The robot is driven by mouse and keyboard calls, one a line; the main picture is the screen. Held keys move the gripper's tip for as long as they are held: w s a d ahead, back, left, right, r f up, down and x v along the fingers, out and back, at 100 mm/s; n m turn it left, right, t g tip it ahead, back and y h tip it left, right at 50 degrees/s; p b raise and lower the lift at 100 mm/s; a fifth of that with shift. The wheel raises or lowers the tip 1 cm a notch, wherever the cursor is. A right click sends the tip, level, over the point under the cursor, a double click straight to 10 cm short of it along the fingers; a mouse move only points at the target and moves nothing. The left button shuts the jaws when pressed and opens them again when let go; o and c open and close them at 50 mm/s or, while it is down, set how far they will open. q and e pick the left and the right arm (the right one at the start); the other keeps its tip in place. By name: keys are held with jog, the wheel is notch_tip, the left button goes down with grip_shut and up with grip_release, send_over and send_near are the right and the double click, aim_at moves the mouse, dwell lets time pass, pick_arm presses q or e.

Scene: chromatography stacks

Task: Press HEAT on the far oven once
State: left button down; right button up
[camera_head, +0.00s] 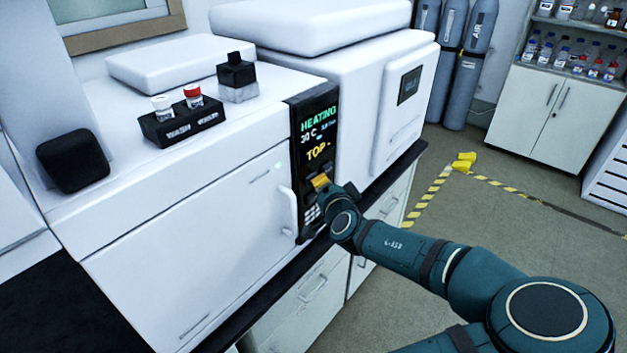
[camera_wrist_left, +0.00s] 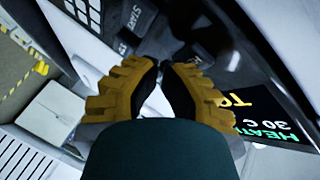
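A white oven (camera_head: 190,240) fills the left and middle of the head view. Its dark control panel (camera_head: 312,165) has a lit display (camera_head: 319,133) reading HEATING in green, about 30 C, and a yellow word beginning TOP. Below it is a keypad (camera_head: 312,214). My left gripper (camera_head: 321,182) is in front of the panel, between display and keypad. In the left wrist view, its yellow fingers (camera_wrist_left: 162,72) are together with nothing seen between them; panel keys (camera_wrist_left: 130,40) lie just beyond. Contact with a key cannot be told. My right gripper is not in view.
A second white instrument (camera_head: 400,105) with a small dark screen stands just beyond. A black vial rack (camera_head: 183,125) and a black block (camera_head: 238,80) sit on top of the first oven. Gas cylinders (camera_head: 462,75) and a cabinet (camera_head: 550,110) stand behind. The floor at right is open.

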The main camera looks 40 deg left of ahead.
pick_arm(q)
jog(key=shift+d, duration=0.8)
jog(key=d, duration=0.5)
jog(key=shift+s, duration=0.25)
dwell(0.6)
